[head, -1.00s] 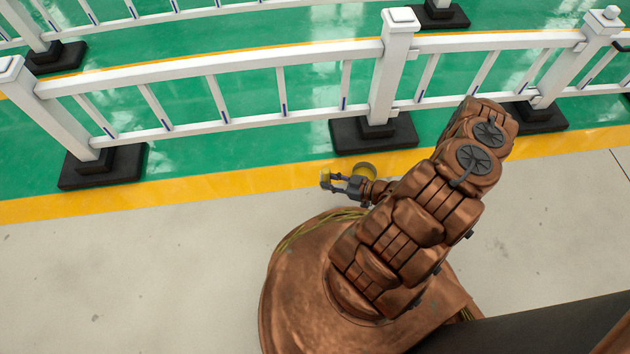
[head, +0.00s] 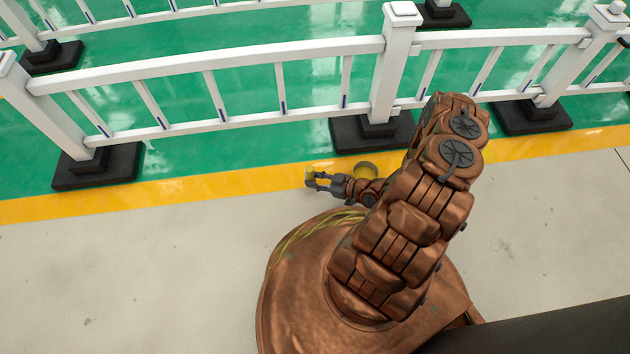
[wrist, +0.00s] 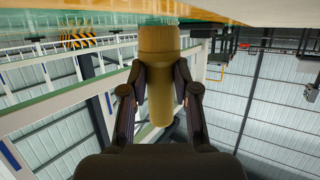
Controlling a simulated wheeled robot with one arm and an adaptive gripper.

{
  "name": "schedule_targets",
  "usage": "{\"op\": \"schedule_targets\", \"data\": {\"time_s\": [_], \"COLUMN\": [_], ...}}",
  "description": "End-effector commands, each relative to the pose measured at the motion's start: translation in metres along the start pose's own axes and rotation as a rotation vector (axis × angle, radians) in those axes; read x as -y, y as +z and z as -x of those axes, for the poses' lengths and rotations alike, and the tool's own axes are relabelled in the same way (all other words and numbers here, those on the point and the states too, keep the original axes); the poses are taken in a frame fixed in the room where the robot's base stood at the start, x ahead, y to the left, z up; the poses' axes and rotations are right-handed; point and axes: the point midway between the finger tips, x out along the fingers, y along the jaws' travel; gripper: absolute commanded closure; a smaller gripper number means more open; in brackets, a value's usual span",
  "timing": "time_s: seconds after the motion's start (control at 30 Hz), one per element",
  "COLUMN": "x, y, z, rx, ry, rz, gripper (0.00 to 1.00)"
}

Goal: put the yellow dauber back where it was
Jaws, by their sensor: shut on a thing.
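The yellow dauber (wrist: 160,95) is a dull yellow cylinder with a wider, browner end. In the wrist view it stands between the two dark fingers of my gripper (wrist: 158,88), which are shut on it. The floor lies along the top of that view, and the wider end points toward it; I cannot tell whether it touches. In the head view my gripper (head: 318,181) is low near the yellow floor stripe, with the small dauber (head: 310,174) at its tips.
A round dull-yellow object (head: 366,168) sits beside the black post base (head: 372,133), just behind my wrist. A white fence (head: 215,70) runs along the green floor beyond the yellow stripe (head: 230,185). Grey floor (head: 110,260) at the left is clear.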

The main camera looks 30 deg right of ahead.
Motion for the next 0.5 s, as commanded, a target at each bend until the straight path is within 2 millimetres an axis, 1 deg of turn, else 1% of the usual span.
{"op": "schedule_targets", "data": {"time_s": [0.17, 0.5], "x": [-0.0001, -0.0002], "y": [-0.0009, 0.0076], "z": [0.0003, -0.0025], "rx": [0.000, 0.000], "ry": [0.000, 0.000], "rz": [0.001, 0.001], "gripper": [1.00, 1.00]}}
